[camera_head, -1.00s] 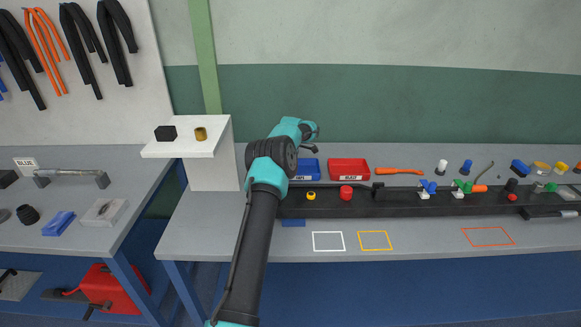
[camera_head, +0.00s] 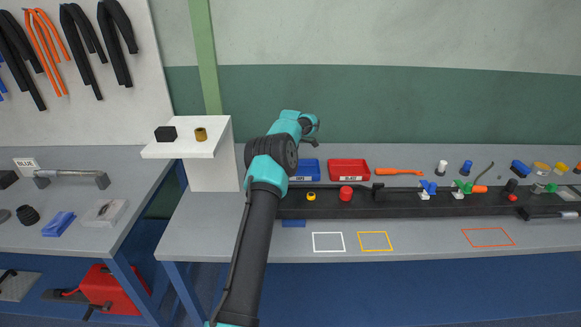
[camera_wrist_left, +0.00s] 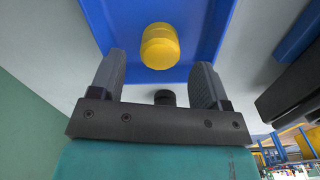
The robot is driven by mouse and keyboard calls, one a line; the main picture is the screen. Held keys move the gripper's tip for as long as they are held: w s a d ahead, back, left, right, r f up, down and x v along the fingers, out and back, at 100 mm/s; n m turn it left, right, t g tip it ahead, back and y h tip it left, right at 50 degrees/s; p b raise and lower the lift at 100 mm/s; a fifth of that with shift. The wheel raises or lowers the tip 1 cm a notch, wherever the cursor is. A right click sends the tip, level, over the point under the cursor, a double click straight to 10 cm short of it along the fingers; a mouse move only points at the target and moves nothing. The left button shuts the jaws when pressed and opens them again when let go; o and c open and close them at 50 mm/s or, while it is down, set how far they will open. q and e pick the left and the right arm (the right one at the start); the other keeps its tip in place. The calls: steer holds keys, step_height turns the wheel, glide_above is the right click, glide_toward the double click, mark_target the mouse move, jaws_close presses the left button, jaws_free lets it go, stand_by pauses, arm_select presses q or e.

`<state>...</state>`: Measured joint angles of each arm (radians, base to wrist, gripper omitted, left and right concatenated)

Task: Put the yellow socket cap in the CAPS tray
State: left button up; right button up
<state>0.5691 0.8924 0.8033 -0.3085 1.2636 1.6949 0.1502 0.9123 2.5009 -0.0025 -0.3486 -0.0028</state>
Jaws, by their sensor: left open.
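The yellow socket cap (camera_wrist_left: 160,46) shows in the left wrist view against the inside of the blue CAPS tray (camera_wrist_left: 102,18), apart from my fingers. Whether it rests on the tray floor is hard to tell. In the head view the CAPS tray (camera_head: 311,168) is partly behind my arm, and no cap shows inside it. My left gripper (camera_wrist_left: 158,70) is open and empty, fingers spread, above the tray; its fingertips are hard to make out in the head view. My right gripper is not in view.
A red tray (camera_head: 349,169) stands right of the CAPS tray. In front runs a black rail (camera_head: 400,203) with a small yellow ring-like part (camera_head: 311,196) and a red cap (camera_head: 346,193). A white stand (camera_head: 212,165) is left of my arm. Outlined squares lie on clear bench in front.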

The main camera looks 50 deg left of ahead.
arm_select(q)
step_height(320, 180, up, 9)
stand_by(0.3)
stand_by(0.4)
